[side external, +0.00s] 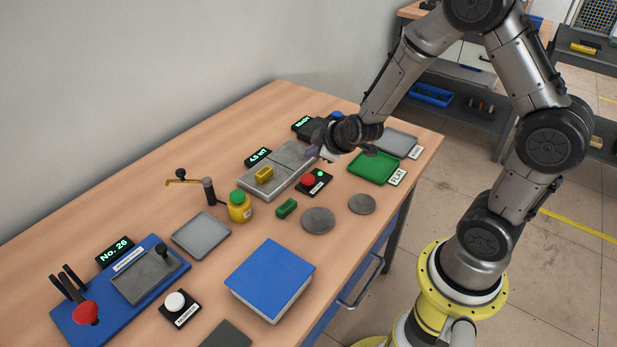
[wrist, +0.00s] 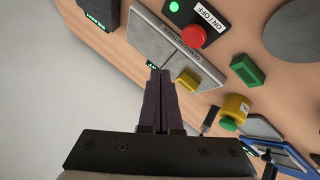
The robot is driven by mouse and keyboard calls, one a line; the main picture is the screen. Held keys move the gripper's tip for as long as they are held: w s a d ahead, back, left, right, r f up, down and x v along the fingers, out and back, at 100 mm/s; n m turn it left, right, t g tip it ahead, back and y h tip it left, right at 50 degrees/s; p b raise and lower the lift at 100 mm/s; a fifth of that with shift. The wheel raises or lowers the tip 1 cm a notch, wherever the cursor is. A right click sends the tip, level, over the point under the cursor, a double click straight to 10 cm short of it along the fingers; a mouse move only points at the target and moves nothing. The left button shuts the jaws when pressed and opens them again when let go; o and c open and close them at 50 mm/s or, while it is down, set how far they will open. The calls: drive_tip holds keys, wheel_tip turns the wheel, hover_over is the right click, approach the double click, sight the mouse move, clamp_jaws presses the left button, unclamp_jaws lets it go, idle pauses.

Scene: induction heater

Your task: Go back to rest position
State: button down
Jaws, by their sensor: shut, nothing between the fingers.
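A yellow block (side external: 264,174) rests on the near part of the heater plate, apart from my fingers. It also shows in the wrist view (wrist: 187,81), right of the fingertips. The on/off box with a red button (side external: 308,180) and a lit green light stands beside the heater.
A green block (side external: 287,208), a yellow bottle (side external: 240,207) and round grey discs (side external: 318,220) lie on the table. A green tray (side external: 374,168) stands at right. A blue-topped box (side external: 270,277) and a blue fixture (side external: 75,322) are nearer. A wall (side external: 120,90) runs behind.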

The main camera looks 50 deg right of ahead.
drive_tip(key=a+r+t+y, duration=0.1)
drive_tip(key=a+r+t, duration=0.25)
drive_tip(key=r, duration=1.15)
drive_tip(key=s+a+r+y, duration=0.2)
drive_tip(key=s+a+r, duration=0.2)
drive_tip(key=s+r, duration=0.2)
drive_tip(key=s+f+m+g, duration=0.2)
drive_tip(key=s+g, duration=0.1)
drive_tip(key=s, duration=0.6)
drive_tip(key=s+f+m+g, duration=0.2)
drive_tip(key=s+m+g, duration=0.1)
drive_tip(key=s, duration=0.7)
drive_tip(key=shift+a+f+g, duration=0.25)
drive_tip(key=shift+a+g, duration=0.1)
drive_tip(key=shift+a, duration=0.1)
